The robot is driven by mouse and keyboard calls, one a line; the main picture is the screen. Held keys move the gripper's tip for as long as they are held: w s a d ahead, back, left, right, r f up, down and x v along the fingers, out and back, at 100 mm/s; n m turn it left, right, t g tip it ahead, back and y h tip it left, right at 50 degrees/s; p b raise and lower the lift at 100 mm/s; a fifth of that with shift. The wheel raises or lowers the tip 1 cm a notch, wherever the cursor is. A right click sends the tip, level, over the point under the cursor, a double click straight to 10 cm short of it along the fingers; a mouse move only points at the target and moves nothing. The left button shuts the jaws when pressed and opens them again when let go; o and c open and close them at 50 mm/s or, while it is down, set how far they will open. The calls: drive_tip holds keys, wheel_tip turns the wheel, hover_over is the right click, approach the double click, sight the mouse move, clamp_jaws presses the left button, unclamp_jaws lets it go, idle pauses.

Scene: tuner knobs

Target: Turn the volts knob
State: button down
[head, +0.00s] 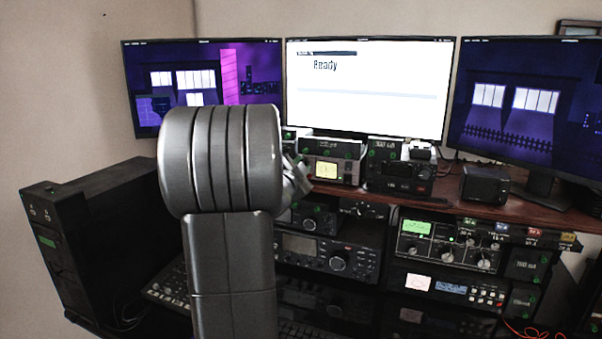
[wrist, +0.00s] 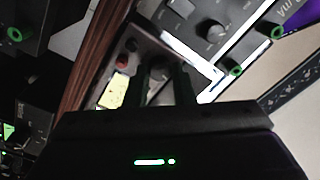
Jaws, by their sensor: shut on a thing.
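My gripper (wrist: 164,66) reaches onto the front of a small instrument with a lit yellow screen (wrist: 113,91). Its two dark fingers are shut on a dark round knob (wrist: 160,72), which I take to be the volts knob; its label cannot be read. A small red control (wrist: 122,60) sits beside it on the same panel. In the head view the instrument (head: 330,169) stands on the wooden shelf. There my gripper (head: 299,178) shows only partly at its left side, behind my large grey arm link, and the knob is hidden.
A dark radio unit (head: 400,178) stands right of the instrument. Three monitors rise behind the shelf; the middle one (head: 368,85) reads "Ready". More knobbed equipment (head: 450,245) fills the space below. A black tower (head: 95,225) stands at the left.

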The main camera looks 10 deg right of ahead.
drive_tip(key=shift+m+b, duration=0.3)
drive_tip(key=shift+m, duration=0.4)
drive_tip(key=c, duration=1.2)
unclamp_jaws()
drive_tip(key=shift+c, duration=0.2)
drive_tip(key=v, duration=1.3)
drive_tip(key=shift+s+a+b, duration=0.3)
drive_tip(key=shift+a+b, duration=0.05)
drive_tip(key=shift+w, duration=0.1)
